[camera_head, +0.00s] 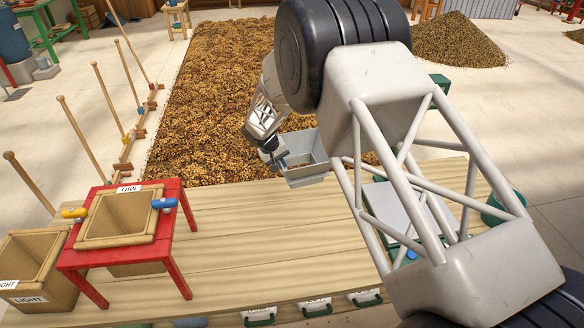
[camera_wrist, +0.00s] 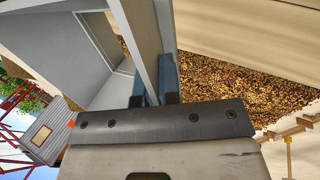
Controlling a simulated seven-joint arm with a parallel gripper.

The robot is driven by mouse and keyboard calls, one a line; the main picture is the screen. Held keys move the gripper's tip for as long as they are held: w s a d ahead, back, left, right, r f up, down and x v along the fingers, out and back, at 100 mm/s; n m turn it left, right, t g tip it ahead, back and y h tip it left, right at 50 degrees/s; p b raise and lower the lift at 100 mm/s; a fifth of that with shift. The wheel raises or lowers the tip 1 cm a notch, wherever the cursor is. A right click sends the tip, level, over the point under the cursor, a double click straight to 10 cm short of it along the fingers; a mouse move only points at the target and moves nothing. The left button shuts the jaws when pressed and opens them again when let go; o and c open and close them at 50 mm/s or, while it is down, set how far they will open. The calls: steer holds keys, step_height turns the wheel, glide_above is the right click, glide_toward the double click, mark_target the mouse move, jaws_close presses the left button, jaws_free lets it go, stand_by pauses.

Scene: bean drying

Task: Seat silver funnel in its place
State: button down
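The silver funnel (camera_head: 308,172) is a grey, square-sided open hopper in the head view, above the far edge of the wooden table. My gripper (camera_head: 284,162) is at its left side. In the wrist view the funnel (camera_wrist: 50,45) fills the upper left, and its thin wall passes between the blue fingers of my gripper (camera_wrist: 155,80). The fingers look shut on that wall. The fingertips are partly hidden by the funnel and the wrist. I cannot tell which spot is the funnel's place; my arm hides much of the table's right side.
A red stand (camera_head: 166,262) holds a wooden hopper (camera_head: 119,218) marked MID at the table's left, beside a wooden box marked LIGHT (camera_head: 30,270). A grey-topped, green-edged item (camera_head: 393,206) is partly behind my arm. The middle of the table (camera_head: 240,235) is clear. Beans (camera_head: 215,90) cover the floor beyond.

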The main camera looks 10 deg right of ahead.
steer(key=s+a+r+n+t, duration=0.1)
steer(key=s+a+r+n, duration=0.1)
steer(key=a+r, duration=0.5)
steer(key=s+a+r+n+t, duration=0.1)
steer(key=s+a+r+n, duration=0.25)
steer(key=a, duration=0.55)
steer(key=s+a+r+n+y, duration=0.1)
steer(key=s+a+r+n, duration=0.2)
steer(key=s+a, duration=0.6)
steer(key=s+a+r+n+t+y, duration=0.1)
steer(key=s+a+r+n, duration=0.3)
steer(key=s+a+r, duration=0.4)
steer(key=s+a+r+n+t+y, duration=0.1)
steer(key=s+a+r, duration=0.4)
steer(key=s+a, duration=0.6)
steer(key=a+n+y, duration=0.1)
steer(key=n, duration=0.1)
steer(key=shift+r+n+y, duration=0.3)
steer(key=shift+r+n, duration=0.05)
steer(key=shift+r, duration=0.05)
steer(key=shift+a+f, duration=0.1)
steer(key=shift+f, duration=0.1)
steer(key=shift+f, duration=5.3)
steer(key=c, duration=1.2)
jaws_free()
steer(key=shift+c, duration=0.2)
steer(key=shift+s, duration=0.1)
